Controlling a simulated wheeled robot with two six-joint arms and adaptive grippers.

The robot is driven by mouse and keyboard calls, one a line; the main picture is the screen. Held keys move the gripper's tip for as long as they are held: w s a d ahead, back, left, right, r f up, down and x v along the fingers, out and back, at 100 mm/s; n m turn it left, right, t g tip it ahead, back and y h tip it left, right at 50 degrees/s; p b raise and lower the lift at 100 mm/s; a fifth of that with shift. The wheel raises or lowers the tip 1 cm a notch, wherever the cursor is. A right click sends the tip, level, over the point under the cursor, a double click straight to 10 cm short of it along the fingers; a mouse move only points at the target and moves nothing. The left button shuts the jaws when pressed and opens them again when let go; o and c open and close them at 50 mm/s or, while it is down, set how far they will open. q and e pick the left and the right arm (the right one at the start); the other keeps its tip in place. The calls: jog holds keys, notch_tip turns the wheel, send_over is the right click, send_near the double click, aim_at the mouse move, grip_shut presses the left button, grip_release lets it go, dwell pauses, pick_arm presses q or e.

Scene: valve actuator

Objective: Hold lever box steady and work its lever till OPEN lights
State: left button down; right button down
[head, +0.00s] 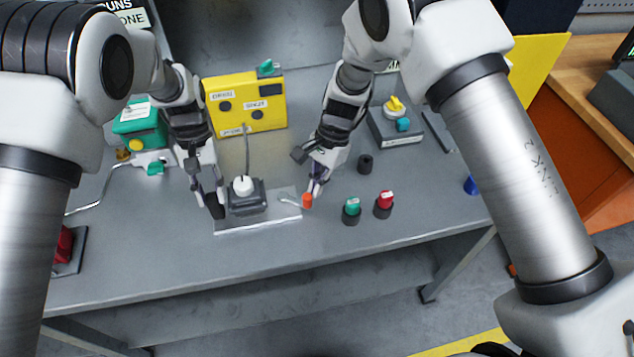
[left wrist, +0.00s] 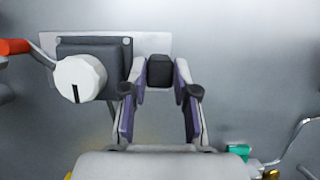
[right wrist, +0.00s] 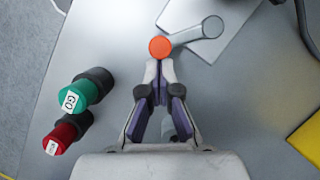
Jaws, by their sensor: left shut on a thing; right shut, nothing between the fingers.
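The lever box (head: 246,197) is a dark block with a white knob (left wrist: 80,79) on a pale base plate (head: 257,222). Its short grey lever (right wrist: 196,34) sticks out at the plate's right end and carries an orange knob (head: 307,201). My left gripper (head: 209,203) is shut on a black post (left wrist: 160,70) at the plate's left end. My right gripper (right wrist: 160,66) is shut and empty, its tips right beside the orange knob (right wrist: 160,47); I cannot tell if they touch. The yellow box (head: 245,104) behind has two labelled dark round lamps; neither looks lit.
Green (head: 351,210) and red (head: 384,203) buttons stand right of the lever, with a black cylinder (head: 365,163) behind. A grey box with a yellow knob (head: 396,108) is at back right. A green device (head: 139,124) is at back left. The table front is clear.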

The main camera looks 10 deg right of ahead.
jog(key=shift+s+m, duration=0.25)
jog(key=shift+m, duration=0.05)
jog(key=shift+s+a+m+t+y, duration=0.15)
jog(key=shift+s+a+m+t, duration=0.2)
jog(key=shift+s+m, duration=0.35)
jog(key=shift+s+a+m+t+y, duration=0.15)
jog(key=shift+s+a+m+t, duration=0.2)
jog(key=shift+m, duration=0.55)
jog(key=shift+s+a, duration=0.85)
jog(key=shift+s, duration=0.1)
